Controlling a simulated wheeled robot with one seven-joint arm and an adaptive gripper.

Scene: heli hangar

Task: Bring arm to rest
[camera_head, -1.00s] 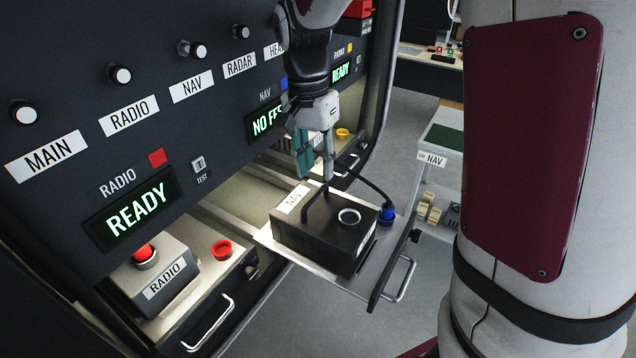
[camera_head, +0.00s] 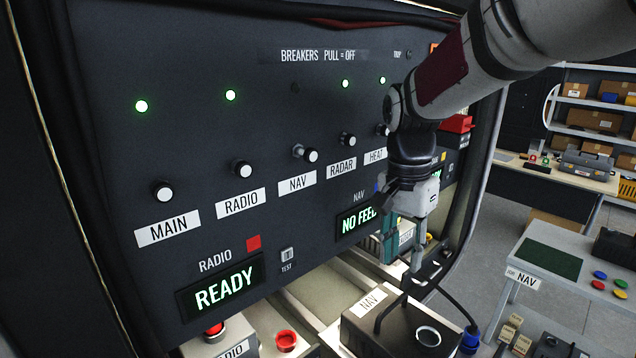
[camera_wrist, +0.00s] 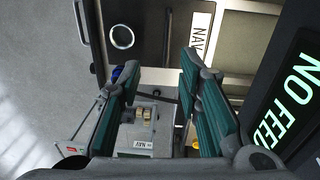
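My gripper (camera_head: 398,250) hangs in front of the panel, pointing down above the black NAV box (camera_head: 385,328). It is open and empty: the wrist view shows a wide gap between its teal-padded fingers (camera_wrist: 158,95). My arm reaches in from the upper right. The NAV box, with its handle and round white-rimmed port, sits on the pulled-out tray, whose front is cut off in the head view. Part of the box also shows beyond the fingers in the wrist view (camera_wrist: 145,38).
The breaker panel (camera_head: 290,130) stands close behind my gripper. The NAV display (camera_head: 358,219) reads NO FEED; the RADIO display (camera_head: 222,285) reads READY. The NAV knob (camera_head: 308,155) sticks out, its lamp dark. A NAV-labelled cart (camera_head: 548,262) stands right; grey floor lies between.

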